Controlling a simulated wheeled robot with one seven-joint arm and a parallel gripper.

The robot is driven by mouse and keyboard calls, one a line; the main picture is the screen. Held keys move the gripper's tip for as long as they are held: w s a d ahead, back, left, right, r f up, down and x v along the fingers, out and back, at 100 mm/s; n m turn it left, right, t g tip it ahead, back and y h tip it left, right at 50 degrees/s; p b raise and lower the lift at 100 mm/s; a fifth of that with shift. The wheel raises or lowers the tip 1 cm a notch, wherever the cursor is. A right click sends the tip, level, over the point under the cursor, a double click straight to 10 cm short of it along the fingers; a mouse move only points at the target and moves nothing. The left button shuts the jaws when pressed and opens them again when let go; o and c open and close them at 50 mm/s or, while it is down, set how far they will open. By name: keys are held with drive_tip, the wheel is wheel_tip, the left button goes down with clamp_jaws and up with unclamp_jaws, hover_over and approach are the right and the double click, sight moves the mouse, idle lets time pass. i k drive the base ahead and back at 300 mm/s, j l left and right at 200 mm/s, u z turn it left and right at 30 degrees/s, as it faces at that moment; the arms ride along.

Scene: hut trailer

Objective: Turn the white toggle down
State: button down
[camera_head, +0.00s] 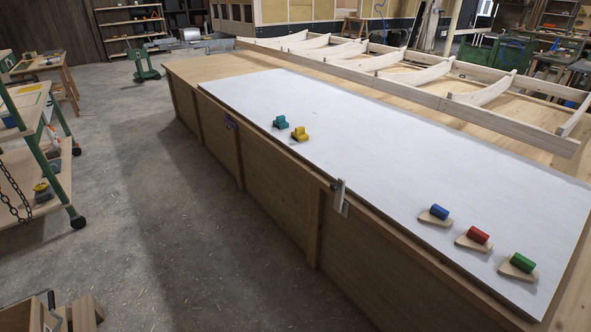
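A pale, whitish upright piece (341,197) is on the near long edge of the workbench, with a small dark fitting beside its upper part. It looks like the white toggle. It stands close to upright, its top reaching slightly above the bench top and its lower part hanging over the side. Its exact setting is too small to tell. My gripper is not in view.
The long wooden workbench has a white top (400,145). Blue (440,212), red (478,235) and green (523,262) cylinders sit on wooden pieces at right. Teal (280,122) and yellow (300,134) blocks sit farther back. The floor (150,220) left of the bench is clear.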

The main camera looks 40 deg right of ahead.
sight(339, 187)
drive_tip(key=i+j+z, duration=0.1)
drive_tip(key=i+z, duration=0.15)
drive_tip(key=i, duration=0.3)
drive_tip(key=i+j+z, duration=0.25)
drive_tip(key=i, duration=0.25)
drive_tip(key=i+j+z, duration=0.25)
drive_tip(key=i, duration=0.3)
